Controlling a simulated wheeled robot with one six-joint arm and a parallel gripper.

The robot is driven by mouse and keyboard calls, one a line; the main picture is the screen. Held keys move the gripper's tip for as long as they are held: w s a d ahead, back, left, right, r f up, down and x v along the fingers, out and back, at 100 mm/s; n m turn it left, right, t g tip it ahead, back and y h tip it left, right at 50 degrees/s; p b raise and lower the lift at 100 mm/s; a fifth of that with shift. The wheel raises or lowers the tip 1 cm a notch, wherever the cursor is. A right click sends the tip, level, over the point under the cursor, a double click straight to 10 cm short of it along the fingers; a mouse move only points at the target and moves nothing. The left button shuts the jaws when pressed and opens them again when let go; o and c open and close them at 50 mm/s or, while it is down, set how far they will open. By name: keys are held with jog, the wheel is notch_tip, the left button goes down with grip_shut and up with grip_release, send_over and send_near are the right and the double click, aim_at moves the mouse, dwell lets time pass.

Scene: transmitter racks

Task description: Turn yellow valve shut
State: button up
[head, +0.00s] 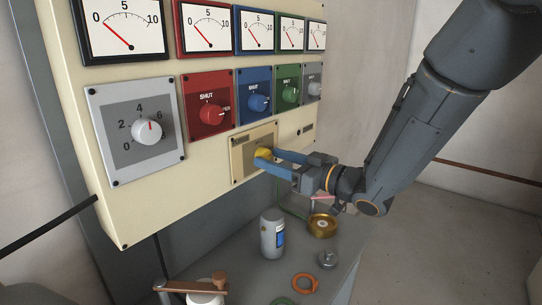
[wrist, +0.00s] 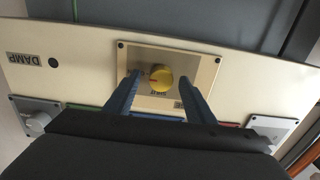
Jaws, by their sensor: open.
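The yellow valve knob (head: 264,153) sits on a tan plate (head: 240,164) low on the cream panel. My gripper (head: 268,157) reaches it from the right with its blue fingers apart. In the wrist view the round yellow valve (wrist: 161,78) shows a dark red pointer mark aimed left. The word SHUT is printed on the plate below it. The fingers of my gripper (wrist: 158,85) stand on both sides of the knob, with a visible gap on each side. In the head view the fingers partly cover the knob and plate.
Above are red (head: 211,114), blue (head: 258,103) and green (head: 288,95) valves, a grey dial (head: 148,131) and a row of gauges (head: 203,28). Below, a table holds a grey canister (head: 272,234), a brass part (head: 323,225) and an orange ring (head: 305,283).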

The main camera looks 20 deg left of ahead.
jog(key=shift+a, duration=0.3)
jog(key=c, duration=1)
jog(key=shift+c, duration=0.2)
